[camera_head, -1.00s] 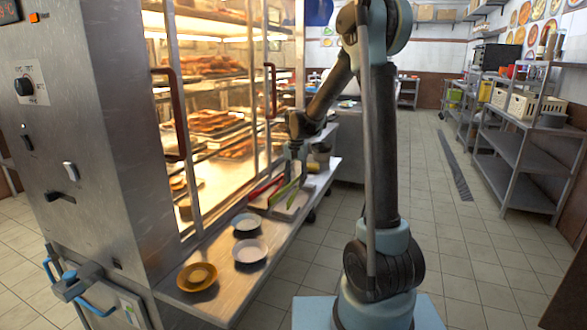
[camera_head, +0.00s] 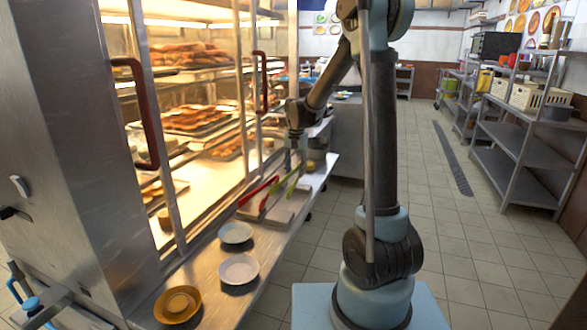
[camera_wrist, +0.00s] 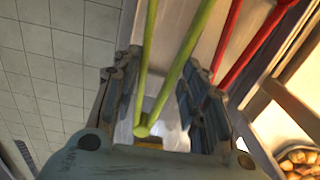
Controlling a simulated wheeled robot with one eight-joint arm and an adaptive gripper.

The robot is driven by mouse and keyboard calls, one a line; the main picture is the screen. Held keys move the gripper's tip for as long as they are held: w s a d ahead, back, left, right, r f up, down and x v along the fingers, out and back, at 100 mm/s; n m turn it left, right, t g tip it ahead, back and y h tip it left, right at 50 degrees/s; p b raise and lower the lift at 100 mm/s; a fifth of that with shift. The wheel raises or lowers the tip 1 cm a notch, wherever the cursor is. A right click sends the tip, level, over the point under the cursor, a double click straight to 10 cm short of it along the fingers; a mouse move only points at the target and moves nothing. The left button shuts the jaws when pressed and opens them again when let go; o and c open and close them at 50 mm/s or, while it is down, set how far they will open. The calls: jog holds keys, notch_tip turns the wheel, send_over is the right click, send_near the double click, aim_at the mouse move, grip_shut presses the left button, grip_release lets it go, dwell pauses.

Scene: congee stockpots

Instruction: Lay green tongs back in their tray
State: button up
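The green tongs (camera_head: 291,185) are at the far part of the cabinet's metal ledge, over or in a light shallow tray (camera_head: 287,212). The red tongs (camera_head: 258,191) lie to their left. My gripper (camera_head: 296,160) points down at the far end of the green tongs. In the wrist view, my gripper (camera_wrist: 160,95) has its two fingers spread. The joined end of the green tongs (camera_wrist: 142,128) lies between them, and its two arms run upward. The red tongs (camera_wrist: 243,50) are right of the right finger. Whether the green tongs touch the tray is unclear.
Two white plates (camera_head: 239,269) and a brown dish (camera_head: 177,306) stand on the near ledge. The lit glass food cabinet, with a red-brown handle (camera_head: 142,115), rises on the left. Steel shelves (camera_head: 520,150) stand at right, with open tiled floor between.

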jog(key=shift+s+a+f, duration=0.1)
jog(key=shift+a+f, duration=0.05)
jog(key=shift+f, duration=1.9)
jog(key=shift+a+f, duration=0.15)
jog(key=shift+f, duration=1.85)
jog(key=o, duration=0.6)
jog(key=shift+o, duration=0.2)
